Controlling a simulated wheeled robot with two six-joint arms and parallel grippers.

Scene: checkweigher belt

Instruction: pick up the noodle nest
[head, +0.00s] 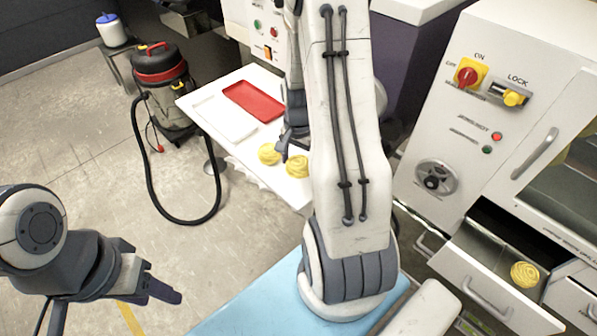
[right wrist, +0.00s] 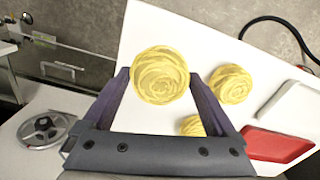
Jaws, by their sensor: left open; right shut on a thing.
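My right gripper (right wrist: 160,77) is shut on a yellow noodle nest (right wrist: 160,75), a round coiled disc between its two fingertips. In the head view this nest (head: 297,166) shows beside my arm, near the table's front end. A second nest (head: 268,154) lies on the white table just left of it, and shows in the right wrist view (right wrist: 230,84). I cannot tell whether the held nest touches the table. My left gripper (head: 153,278) is open and empty, over the floor at lower left.
The white table (head: 203,97) holds a red tray (head: 253,100) and a white tray (head: 228,122). At right is a white cabinet (head: 450,130) with a dial and an open drawer (head: 490,285) holding another nest (head: 525,274). A vacuum cleaner (head: 162,85) stands behind the table.

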